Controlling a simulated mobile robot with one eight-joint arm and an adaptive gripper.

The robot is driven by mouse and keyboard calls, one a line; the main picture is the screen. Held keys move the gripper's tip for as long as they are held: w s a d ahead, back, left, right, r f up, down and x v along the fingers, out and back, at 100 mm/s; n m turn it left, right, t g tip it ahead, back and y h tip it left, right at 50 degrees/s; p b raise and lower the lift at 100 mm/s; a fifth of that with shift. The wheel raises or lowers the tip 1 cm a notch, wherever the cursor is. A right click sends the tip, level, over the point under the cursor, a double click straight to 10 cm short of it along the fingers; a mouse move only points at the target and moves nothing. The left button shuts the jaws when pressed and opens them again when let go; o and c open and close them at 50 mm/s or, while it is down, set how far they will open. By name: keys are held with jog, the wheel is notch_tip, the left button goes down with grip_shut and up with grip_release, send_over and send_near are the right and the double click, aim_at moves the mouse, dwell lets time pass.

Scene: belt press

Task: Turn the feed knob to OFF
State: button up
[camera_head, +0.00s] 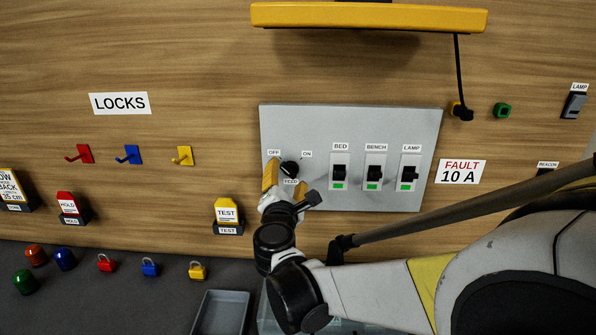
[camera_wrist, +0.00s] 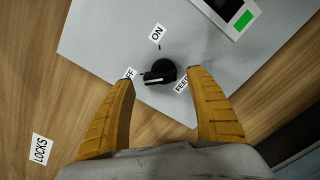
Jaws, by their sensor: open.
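The black feed knob (camera_head: 289,168) sits on the grey panel (camera_head: 320,122), below and between the OFF label (camera_head: 274,152) and the ON label (camera_head: 307,154). In the wrist view the knob (camera_wrist: 160,72) has a pale line pointing left, roughly toward the OFF side; I cannot tell its exact setting. My gripper (camera_head: 286,174) is open, its yellow fingers on either side of the knob. In the wrist view the fingertips of my gripper (camera_wrist: 160,80) show gaps to the knob. The left finger partly covers the OFF label (camera_wrist: 129,74); the right one touches the FEED label's edge in view.
The BED (camera_head: 340,173), BENCH (camera_head: 375,173) and LAMP (camera_head: 409,173) switches stand right of the knob. A yellow lamp bar (camera_head: 368,18) overhangs the panel. Left are coloured hooks, a TEST tag (camera_head: 227,212) and padlocks on the bench. A grey tray (camera_head: 220,312) lies below.

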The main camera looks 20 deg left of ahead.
jog(key=v, duration=0.9)
jog(key=shift+s, duration=0.35)
jog(key=shift+d, duration=0.1)
jog(key=d+f+m+g+h+b, duration=0.1)
jog(key=d+f+m+g+h, duration=0.15)
jog(key=d+m, duration=0.8)
jog(key=d+f+m+g+h+b, duration=0.15)
jog(key=d+m+h, duration=0.25)
jog(key=d, duration=1.3)
jog(key=s+d+f+m+g, duration=0.2)
jog(key=s+d+f+m, duration=0.1)
jog(key=s+m, duration=0.2)
jog(key=s+d+f+m+g+y, duration=0.1)
jog(key=s+d+f+m+g, duration=0.1)
jog(key=s, duration=0.5)
jog(key=s+d+f+m+g+y+b, duration=0.1)
jog(key=s+d+f+m+g, duration=0.1)
jog(key=s+d+f+m, duration=0.2)
jog(key=s+d+m, duration=0.2)
jog(key=m, duration=0.2)
jog(key=shift+s+f, duration=0.2)
jog(key=shift+f, duration=0.15)
jog(key=shift+d, duration=0.1)
